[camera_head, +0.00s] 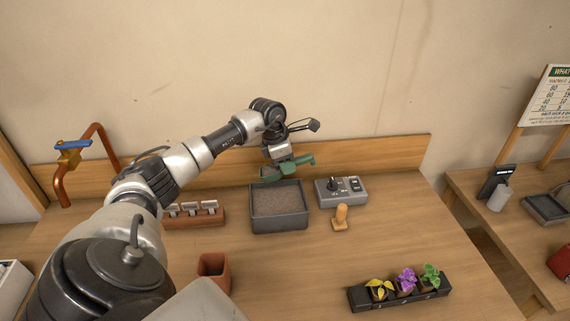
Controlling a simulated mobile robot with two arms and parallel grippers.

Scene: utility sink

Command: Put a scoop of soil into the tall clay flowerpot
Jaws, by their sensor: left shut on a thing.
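My left gripper (280,167) is shut on a green scoop (300,162) over the back edge of the soil tray. A dark grey tray (279,225) filled with brown soil (278,199) stands on the wooden bench below it. I cannot tell whether the scoop touches the soil or holds any. A tall reddish clay flowerpot (213,270) stands upright nearer the front, left of the tray; its lower part is partly hidden. My right gripper is out of view.
A grey control box (352,190) and a small wooden stamp-like object (340,219) are right of the tray. A rack with labels (206,217) is to its left. Potted seedlings in a black holder (401,290) stand front right. The front middle of the bench is clear.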

